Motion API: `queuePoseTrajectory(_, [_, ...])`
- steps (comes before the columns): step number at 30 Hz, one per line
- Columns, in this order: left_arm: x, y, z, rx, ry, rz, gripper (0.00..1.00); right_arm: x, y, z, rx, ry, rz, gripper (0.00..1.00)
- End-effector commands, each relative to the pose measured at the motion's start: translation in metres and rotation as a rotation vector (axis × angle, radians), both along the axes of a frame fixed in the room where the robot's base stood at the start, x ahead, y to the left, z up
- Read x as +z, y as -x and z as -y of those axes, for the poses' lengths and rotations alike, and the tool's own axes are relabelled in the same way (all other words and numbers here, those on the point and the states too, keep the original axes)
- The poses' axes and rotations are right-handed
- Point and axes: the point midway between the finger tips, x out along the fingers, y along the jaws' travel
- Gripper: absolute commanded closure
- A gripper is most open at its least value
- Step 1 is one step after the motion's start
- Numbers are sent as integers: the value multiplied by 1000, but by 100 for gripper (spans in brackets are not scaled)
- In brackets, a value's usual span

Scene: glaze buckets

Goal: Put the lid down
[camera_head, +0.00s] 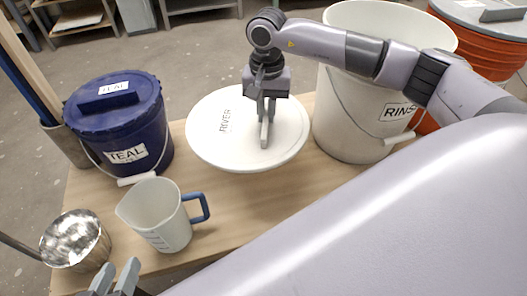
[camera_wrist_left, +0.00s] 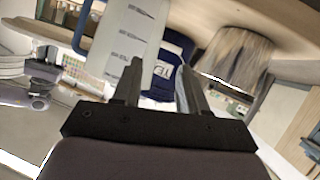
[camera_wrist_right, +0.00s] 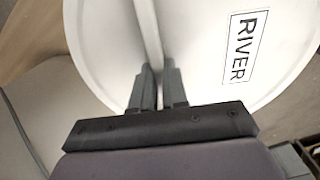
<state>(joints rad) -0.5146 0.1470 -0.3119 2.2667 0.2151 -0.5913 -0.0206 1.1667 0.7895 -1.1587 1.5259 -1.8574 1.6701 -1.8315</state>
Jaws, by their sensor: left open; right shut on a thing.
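The lid (camera_head: 205,135) is a round white disc labelled RIVER with a raised handle bar. It shows in the head view over the table between the blue bucket and the white RINSE bucket. My right gripper (camera_head: 266,138) is shut on the lid's handle from above; the right wrist view shows the fingers (camera_wrist_right: 160,85) pinching the bar on the lid (camera_wrist_right: 205,40). I cannot tell whether the lid touches the table. My left gripper (camera_head: 115,278) is open and empty at the bottom left of the head view, its fingers (camera_wrist_left: 160,75) apart in the left wrist view.
The blue TEAL bucket (camera_head: 118,125) stands left with its lid on. The open white RINSE bucket (camera_head: 350,110) stands right, an orange bucket (camera_head: 480,50) behind it. A jug (camera_head: 160,220) and metal cup (camera_head: 75,240) stand in front. Bare wooden table (camera_head: 245,200) shows before the lid.

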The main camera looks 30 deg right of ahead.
Motion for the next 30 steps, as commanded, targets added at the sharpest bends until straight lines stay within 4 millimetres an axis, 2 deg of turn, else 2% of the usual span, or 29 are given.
queuePoseTrajectory(1, [-4,-1,3,-5,18,1,57,-19,1,0,0,-2,-2,100])
queuePoseTrajectory(6, [-5,-3,11,-21,69,-2,57,-52,0,-1,0,-2,0,100])
queuePoseTrajectory(14, [-5,-4,16,-30,97,-5,57,-70,0,0,0,-1,2,100])
queuePoseTrajectory(23, [-7,-7,19,-38,116,25,57,-119,0,-1,0,-1,0,100])
queuePoseTrajectory(30, [-4,-4,17,-36,108,32,57,-120,-1,0,0,-2,3,100])
